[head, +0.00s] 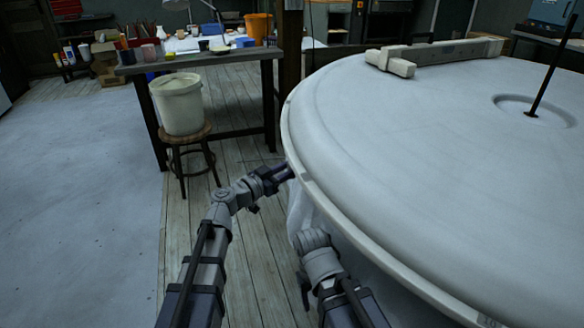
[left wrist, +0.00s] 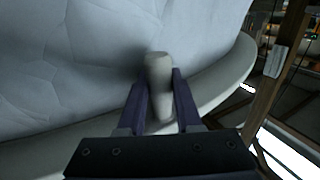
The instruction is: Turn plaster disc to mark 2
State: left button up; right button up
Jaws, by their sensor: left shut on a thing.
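The large round white plaster disc (head: 420,130) fills the right of the head view, its pale rim running down to the bottom right. My left gripper (head: 287,174) is at the disc's left edge. In the left wrist view my left gripper (left wrist: 160,80) is shut on a short pale peg-like handle (left wrist: 158,64), with a finger on each side. Behind the handle are a pale faceted surface and a curved rim (left wrist: 228,82). The handle is hard to make out in the head view. My right arm shows below the disc's edge, but its gripper is not visible.
A pale beam-like piece (head: 440,53) lies across the disc's far side. A thin dark rod (head: 551,65) rises from a round recess in the disc. A white bucket (head: 180,103) stands on a wooden stool (head: 190,135) by a workbench (head: 235,62). Plank floor is clear left of my arms.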

pick_arm(q)
grip_shut()
